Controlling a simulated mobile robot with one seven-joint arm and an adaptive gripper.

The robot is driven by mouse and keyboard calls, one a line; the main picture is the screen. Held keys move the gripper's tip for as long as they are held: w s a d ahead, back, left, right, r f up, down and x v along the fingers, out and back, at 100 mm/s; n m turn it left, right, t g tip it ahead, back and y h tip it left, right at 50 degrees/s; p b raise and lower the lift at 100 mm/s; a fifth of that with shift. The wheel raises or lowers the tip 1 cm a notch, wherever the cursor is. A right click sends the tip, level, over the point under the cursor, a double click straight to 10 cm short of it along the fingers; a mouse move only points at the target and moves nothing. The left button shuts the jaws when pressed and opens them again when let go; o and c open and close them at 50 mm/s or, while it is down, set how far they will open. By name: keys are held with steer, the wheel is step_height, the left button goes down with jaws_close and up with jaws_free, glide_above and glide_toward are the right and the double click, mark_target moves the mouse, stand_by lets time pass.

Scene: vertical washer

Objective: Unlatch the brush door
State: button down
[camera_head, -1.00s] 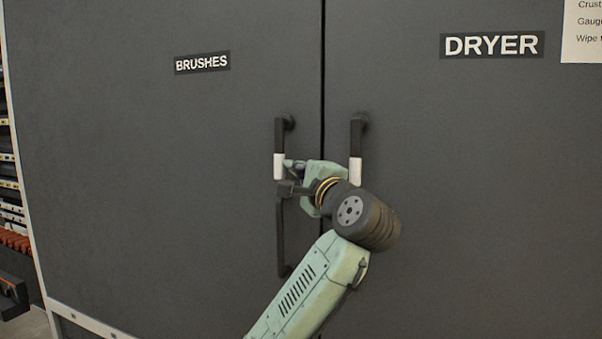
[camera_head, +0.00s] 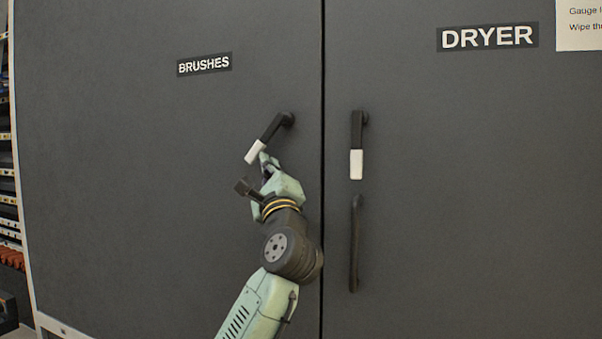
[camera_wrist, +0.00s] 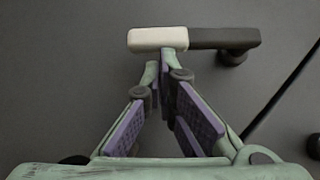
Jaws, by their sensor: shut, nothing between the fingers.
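The brush door (camera_head: 130,180) is the dark grey left panel under the "BRUSHES" label. Its latch handle (camera_head: 272,132) is black with a white tip and is tilted, the tip pointing down and left from its pivot. In the wrist view the latch handle (camera_wrist: 222,38) lies across the top, white end left. My gripper (camera_head: 266,160) is at the white tip, with its fingers shut and nothing between them. In the wrist view the fingertips (camera_wrist: 160,70) meet just at the white end's lower edge; whether they touch it is unclear. The door's pull handle is hidden behind my arm.
The dryer door (camera_head: 460,200) is to the right, across a narrow seam. Its latch handle (camera_head: 357,145) hangs straight down above a vertical pull handle (camera_head: 355,243). Shelves (camera_head: 8,150) stand at the far left. The brush door's face left of my arm is clear.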

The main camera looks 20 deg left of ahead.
mark_target(254, 159)
steer(key=shift+a+r+m+t+h+p, duration=0.2)
steer(key=shift+a+r+m, duration=0.15)
steer(key=shift+a, duration=0.45)
steer(key=shift+a+r+m+t+h+p, duration=0.1)
steer(key=shift+a+r+m+t, duration=0.2)
steer(key=shift+a, duration=0.45)
steer(key=shift+r, duration=0.1)
